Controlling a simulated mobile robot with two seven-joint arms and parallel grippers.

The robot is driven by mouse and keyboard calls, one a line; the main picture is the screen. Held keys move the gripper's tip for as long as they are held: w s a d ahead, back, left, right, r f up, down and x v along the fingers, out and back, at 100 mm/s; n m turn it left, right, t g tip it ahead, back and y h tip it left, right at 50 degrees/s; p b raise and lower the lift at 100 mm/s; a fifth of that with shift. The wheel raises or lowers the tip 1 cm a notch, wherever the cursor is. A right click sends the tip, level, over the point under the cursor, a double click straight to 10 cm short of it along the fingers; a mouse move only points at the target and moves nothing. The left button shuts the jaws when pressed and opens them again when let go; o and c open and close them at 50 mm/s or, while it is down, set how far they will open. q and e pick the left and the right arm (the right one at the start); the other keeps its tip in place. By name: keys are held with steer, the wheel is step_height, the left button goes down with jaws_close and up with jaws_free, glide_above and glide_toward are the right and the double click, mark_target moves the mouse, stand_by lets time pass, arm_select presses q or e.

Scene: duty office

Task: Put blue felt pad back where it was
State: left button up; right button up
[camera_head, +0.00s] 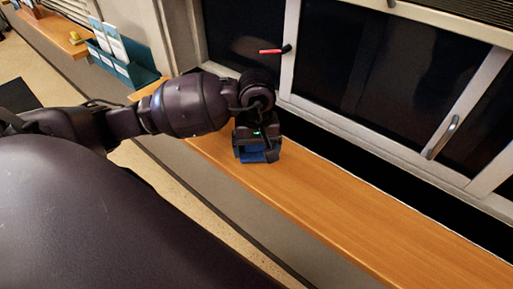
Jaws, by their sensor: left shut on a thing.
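My left gripper (257,157) is at the end of the arm that comes in from the left. It points down over the wooden ledge (340,212) below the window. It is shut on the blue felt pad (252,156), which shows between its fingers. Part of the pad is hidden by the gripper. I cannot tell whether the pad touches the ledge. My right gripper is not in view.
The ledge is bare to the right of the gripper. A dark window with white frames (289,48) runs behind it, with a red-ended handle (271,51). A teal brochure holder (140,72) and a yellow item (75,38) are at the upper left.

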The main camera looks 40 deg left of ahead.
arm_select(q)
steer(key=shift+f, duration=0.5)
steer(key=shift+f, duration=0.15)
steer(key=o, duration=0.6)
